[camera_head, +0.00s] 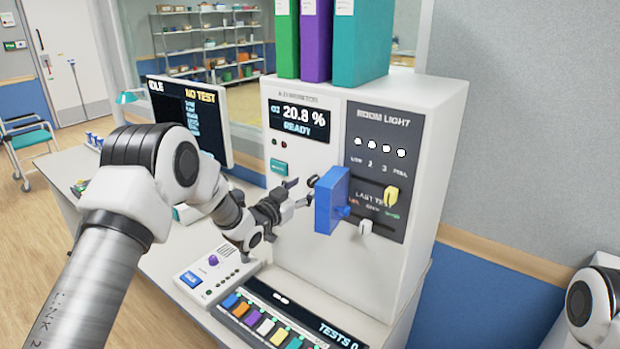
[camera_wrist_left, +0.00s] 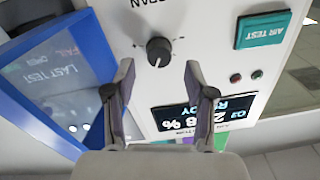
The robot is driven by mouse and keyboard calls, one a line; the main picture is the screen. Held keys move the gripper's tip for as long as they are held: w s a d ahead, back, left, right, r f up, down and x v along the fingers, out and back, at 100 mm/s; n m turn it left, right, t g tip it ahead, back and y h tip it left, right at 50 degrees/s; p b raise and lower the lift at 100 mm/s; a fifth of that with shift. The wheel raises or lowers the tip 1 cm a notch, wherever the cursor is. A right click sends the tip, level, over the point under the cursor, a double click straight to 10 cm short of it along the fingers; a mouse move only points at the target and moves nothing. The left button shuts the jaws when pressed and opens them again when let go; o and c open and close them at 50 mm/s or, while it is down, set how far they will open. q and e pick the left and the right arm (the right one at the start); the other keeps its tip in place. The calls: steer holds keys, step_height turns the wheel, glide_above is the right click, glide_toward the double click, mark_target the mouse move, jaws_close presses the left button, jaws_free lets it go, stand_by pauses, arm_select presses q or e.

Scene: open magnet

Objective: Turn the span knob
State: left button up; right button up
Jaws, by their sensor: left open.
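In the head view my left gripper (camera_head: 300,192) is at the white analyser (camera_head: 345,270), and the knob is hidden there. My right gripper is out of view.
A blue part (camera_head: 330,200) juts from the panel right beside the gripper. A green AIR TEST button (camera_wrist_left: 263,30) is on the other side. Binders (camera_head: 315,40) stand on top. A small control box (camera_head: 208,278) and a tray of coloured pieces (camera_head: 262,325) lie below.

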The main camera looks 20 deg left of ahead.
mark_target(311, 183)
arm_select(q)
steer(key=p+x, duration=0.1)
steer(key=x, duration=0.2)
steer(key=shift+w+d, duration=0.2)
steer(key=shift+w, duration=0.05)
jaws_close()
steer(key=m+b, duration=0.1)
steer(key=b, duration=0.1)
steer(key=m+b, duration=0.1)
steer(key=b, duration=0.1)
steer(key=shift+f, duration=0.35)
steer(key=shift+r+m+b, duration=0.15)
steer(key=shift+m+b, duration=0.35)
steer(key=shift+r, duration=0.2)
jaws_free()
